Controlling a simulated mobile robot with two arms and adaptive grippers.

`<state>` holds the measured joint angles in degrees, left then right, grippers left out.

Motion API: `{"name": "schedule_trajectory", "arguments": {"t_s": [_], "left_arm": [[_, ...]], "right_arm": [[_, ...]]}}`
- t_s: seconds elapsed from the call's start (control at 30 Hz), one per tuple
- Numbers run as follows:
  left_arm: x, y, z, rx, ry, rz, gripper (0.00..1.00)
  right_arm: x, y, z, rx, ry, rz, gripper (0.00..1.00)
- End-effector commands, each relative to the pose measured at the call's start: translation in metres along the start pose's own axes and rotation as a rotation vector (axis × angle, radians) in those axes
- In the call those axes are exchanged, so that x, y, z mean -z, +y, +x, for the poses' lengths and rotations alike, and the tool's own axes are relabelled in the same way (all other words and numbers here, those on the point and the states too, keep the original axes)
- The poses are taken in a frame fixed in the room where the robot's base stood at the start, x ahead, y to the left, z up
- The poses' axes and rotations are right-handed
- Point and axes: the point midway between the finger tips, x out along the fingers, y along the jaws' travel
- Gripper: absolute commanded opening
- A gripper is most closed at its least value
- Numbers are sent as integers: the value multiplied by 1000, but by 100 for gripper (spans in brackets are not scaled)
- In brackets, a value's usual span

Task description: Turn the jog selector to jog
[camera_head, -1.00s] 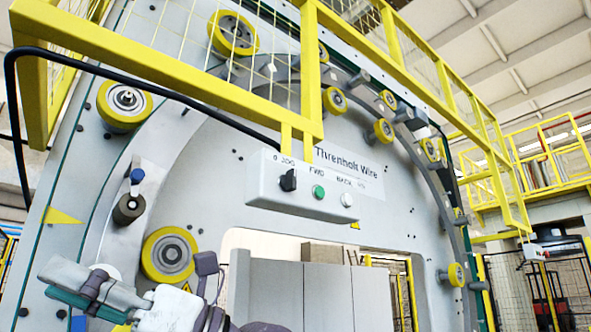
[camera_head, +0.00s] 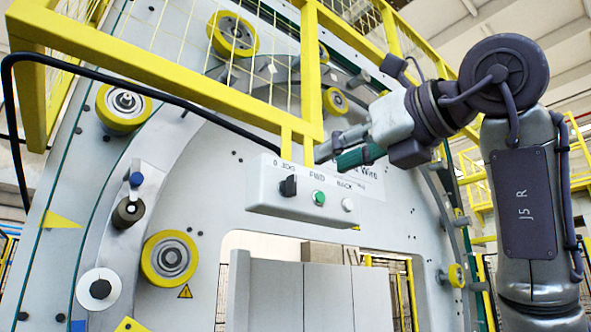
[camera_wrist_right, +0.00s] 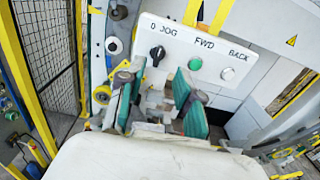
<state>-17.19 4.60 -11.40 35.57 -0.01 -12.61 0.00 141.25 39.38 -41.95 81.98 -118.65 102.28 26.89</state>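The jog selector (camera_head: 288,186) is a black knob at the left of a pale control box (camera_head: 262,201), under the labels 0 and JOG. In the right wrist view the knob (camera_wrist_right: 157,53) sits just beyond the fingertips, and its exact setting is hard to tell. A green button (camera_head: 319,198) and a white button (camera_head: 347,204) are to its right. My right gripper (camera_head: 333,157) is in front of the box's upper right in the head view. It is open and empty, its green-padded fingers (camera_wrist_right: 160,88) apart and clear of the knob. My left gripper is not in view.
Yellow railing (camera_head: 160,72) with mesh passes above the box, and yellow posts come down to its top. A black cable (camera_head: 120,74) arcs to the box from the left. Yellow rollers (camera_head: 169,258) sit on the large grey ring machine behind.

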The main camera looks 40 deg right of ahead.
Motion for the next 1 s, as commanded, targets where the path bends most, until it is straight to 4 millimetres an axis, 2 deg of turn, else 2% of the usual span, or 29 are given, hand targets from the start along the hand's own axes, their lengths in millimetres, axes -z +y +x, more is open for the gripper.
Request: {"name": "schedule_trajectory", "arguments": {"t_s": [0.03, 0.2, 0.43, 0.6, 0.87, 0.9, 1.0], "left_arm": [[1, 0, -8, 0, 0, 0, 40], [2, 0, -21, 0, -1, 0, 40], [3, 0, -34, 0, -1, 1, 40], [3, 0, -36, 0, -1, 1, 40], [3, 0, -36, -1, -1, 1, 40], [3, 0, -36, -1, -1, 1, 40], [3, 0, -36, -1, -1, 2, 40]], "right_arm": [[-3, 0, 13, 1, 5, 0, 35], [-3, 0, 50, -1, 4, -1, 35], [-3, 1, 85, -2, 1, -2, 35], [-1, 1, 95, -3, -2, -2, 35], [0, 1, 97, -3, -2, -2, 35], [0, 1, 97, -3, -2, -2, 33], [0, 1, 97, -3, -2, -2, 17]]}}
